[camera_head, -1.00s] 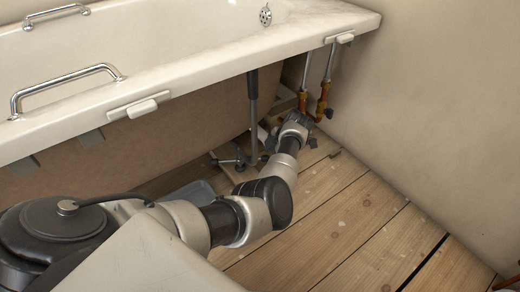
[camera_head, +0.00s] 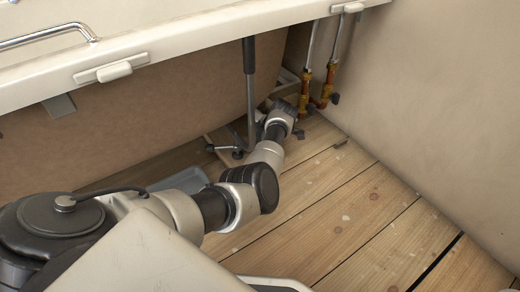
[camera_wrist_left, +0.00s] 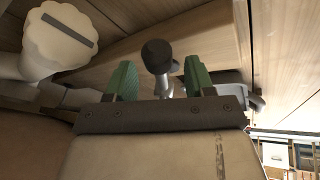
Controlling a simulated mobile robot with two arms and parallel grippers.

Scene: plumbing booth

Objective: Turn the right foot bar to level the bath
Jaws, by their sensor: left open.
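The bath (camera_head: 200,42) stands along the wall, with an upright dark and grey leg (camera_head: 250,85) below its rim. A thin bar with black ends (camera_head: 224,149) shows low beside the leg. My left arm reaches under the bath edge, and its wrist hides the fingers in the head view. In the left wrist view, my left gripper (camera_wrist_left: 160,76) has its green fingers apart. A grey bar with a round black end (camera_wrist_left: 157,56) shows between the fingers; I cannot tell whether they touch it. My right gripper is not in view.
Two copper and brass pipe valves (camera_head: 318,92) stand in the corner right of my wrist. A white ribbed trap cap (camera_wrist_left: 60,36) is close to the left finger in the left wrist view. A grey tray (camera_head: 180,181) lies behind my arm. The plank floor (camera_head: 350,205) at right is clear.

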